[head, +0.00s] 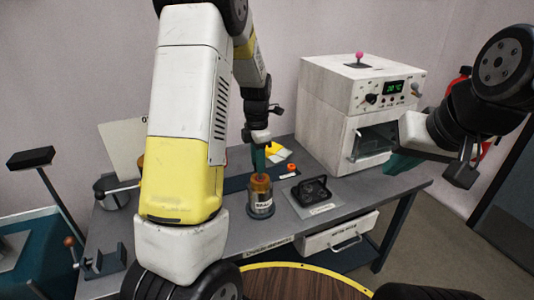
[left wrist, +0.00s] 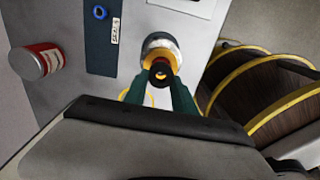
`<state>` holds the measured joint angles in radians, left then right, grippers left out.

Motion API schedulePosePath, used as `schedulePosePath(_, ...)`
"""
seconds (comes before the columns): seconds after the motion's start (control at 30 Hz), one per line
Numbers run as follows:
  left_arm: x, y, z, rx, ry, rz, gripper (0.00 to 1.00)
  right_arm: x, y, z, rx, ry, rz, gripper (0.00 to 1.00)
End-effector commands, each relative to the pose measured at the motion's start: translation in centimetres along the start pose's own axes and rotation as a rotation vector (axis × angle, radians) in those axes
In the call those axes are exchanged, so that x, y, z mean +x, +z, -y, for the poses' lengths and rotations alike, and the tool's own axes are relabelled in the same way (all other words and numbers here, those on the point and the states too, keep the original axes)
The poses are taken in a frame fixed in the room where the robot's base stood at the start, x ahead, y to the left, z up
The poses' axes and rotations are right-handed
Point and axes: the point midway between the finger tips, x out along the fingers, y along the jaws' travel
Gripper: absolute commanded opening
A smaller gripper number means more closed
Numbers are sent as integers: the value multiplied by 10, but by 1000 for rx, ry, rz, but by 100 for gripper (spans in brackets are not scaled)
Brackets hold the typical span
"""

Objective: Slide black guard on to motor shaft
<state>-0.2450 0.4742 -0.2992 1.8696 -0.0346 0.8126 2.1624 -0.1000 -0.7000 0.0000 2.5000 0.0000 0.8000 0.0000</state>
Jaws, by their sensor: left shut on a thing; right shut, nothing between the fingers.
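A silver motor can (head: 262,208) with an amber top stands upright on the grey bench, below my left gripper (head: 261,168). The left gripper's teal fingers point down and are shut on a small amber part with a dark round centre (left wrist: 161,73). In the left wrist view this part lines up over the silver motor (left wrist: 160,42); I cannot tell whether it is seated. A black guard-like piece (head: 313,189) lies on a light plate to the right.
The white oven (head: 330,110) with a green display stands at the back right. A red-topped small cap (head: 292,168) and yellow papers lie behind the motor. A white drawer (head: 338,235) hangs under the bench. A red can (left wrist: 38,62) shows in the left wrist view.

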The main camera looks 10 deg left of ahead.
Motion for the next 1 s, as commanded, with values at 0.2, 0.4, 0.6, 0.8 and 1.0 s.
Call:
schedulePosePath(0.2, 6, 0, 0, 0, -1, -1, 0, 0, 0, 0, 0, 0, 0, 0)
schedulePosePath(0.4, 11, 0, 0, -1, 0, 0, 0, 0, 0, 0, 0, 0, 0, 0)
schedulePosePath(0.6, 16, 0, 0, -1, -1, 0, 0, 0, 0, 0, 0, 0, 0, 0)
schedulePosePath(0.8, 21, 0, 0, -1, -1, 0, 0, 0, 0, 0, 0, 0, 0, 0)
schedulePosePath(1.0, 25, 0, 0, -1, 0, 1, 36, 0, 0, 0, 0, 0, 0, 0)
